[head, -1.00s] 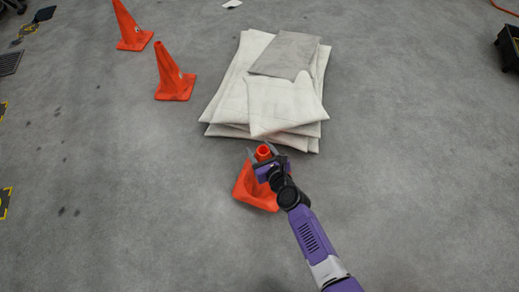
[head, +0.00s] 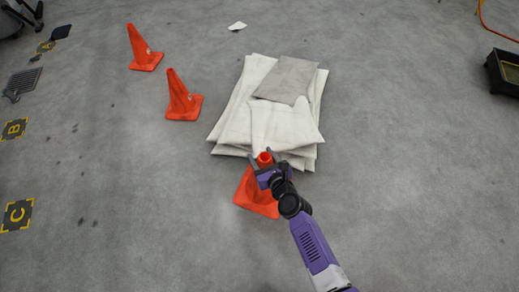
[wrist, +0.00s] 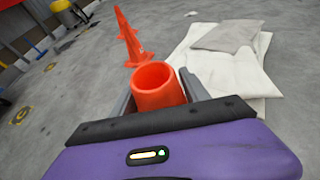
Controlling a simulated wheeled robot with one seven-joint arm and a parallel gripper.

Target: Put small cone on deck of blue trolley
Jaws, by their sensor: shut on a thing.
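The small orange cone (head: 257,196) is in my gripper (head: 264,160), which is shut around its top. The cone stands nearly upright, its square base partly hidden by the gripper in the head view; I cannot tell whether the base touches the floor. In the wrist view the cone's open red-orange top (wrist: 158,86) sits between the grey fingers. No blue trolley is clearly identifiable in these views.
A stack of white mats (head: 235,115) with a grey one on top lies just beyond the cone. Two other orange cones (head: 183,100) (head: 142,50) stand to the left. A black box-like object (head: 503,75) is at the right edge.

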